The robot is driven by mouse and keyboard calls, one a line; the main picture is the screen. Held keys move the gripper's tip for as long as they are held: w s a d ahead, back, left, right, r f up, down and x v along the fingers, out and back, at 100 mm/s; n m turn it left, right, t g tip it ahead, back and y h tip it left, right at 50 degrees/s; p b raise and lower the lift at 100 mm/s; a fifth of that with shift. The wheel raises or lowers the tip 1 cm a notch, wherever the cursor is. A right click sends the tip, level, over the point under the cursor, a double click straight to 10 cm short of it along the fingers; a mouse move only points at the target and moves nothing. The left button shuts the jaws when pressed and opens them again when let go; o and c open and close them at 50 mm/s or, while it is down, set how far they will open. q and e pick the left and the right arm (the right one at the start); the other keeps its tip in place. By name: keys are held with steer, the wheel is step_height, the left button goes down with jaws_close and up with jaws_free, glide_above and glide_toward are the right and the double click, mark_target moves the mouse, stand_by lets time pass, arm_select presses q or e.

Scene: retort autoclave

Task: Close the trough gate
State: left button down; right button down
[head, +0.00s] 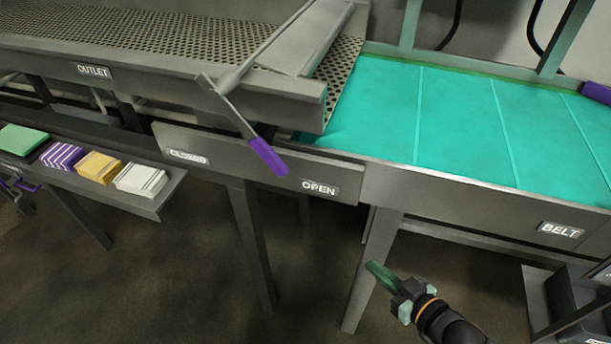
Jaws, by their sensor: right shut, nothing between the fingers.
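The trough gate's lever is a grey bar with a purple handle (268,157) that hangs down in front of the trough's outlet end. The handle lies over the label plate between the "CLOSED" label (189,157) and the "OPEN" label (318,187), nearer to "OPEN". The lever's upper end meets a grey shaft on the perforated trough (140,30), beside a flat grey panel (300,38). My right gripper (374,270) is shut and empty, low in front of the conveyor frame, below and right of the handle and apart from it. My left gripper is not in view.
A teal belt (460,115) marked "BELT" runs off to the right. A shelf (160,202) with several coloured stacks is at the left. Table legs stand below the label plate. A dark bin (575,300) is at the lower right. Space in front of the handle looks clear.

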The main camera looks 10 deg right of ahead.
step_height(320, 180, up, 24)
steer(key=w+a+n+g+y+b, duration=0.1)
steer(key=n+g+y+b, duration=0.1)
steer(key=n+y, duration=0.6)
steer(key=shift+w+a+g+y, duration=0.35)
steer(key=shift+g+y, duration=0.35)
steer(key=shift+y, duration=1.4)
steer(key=shift+a+f+b, duration=0.15)
steer(key=shift+a+b, duration=0.05)
steer(key=shift+b, duration=0.15)
glide_toward(284, 171)
steer(key=shift+w+a+r, duration=0.65)
steer(key=shift+a+r, duration=0.45)
steer(key=shift+r, duration=0.7)
steer(key=shift+w+a+f, duration=0.4)
steer(key=shift+a+f, duration=0.3)
steer(key=shift+w+a+f, duration=0.4)
steer(key=shift+a+f, duration=0.3)
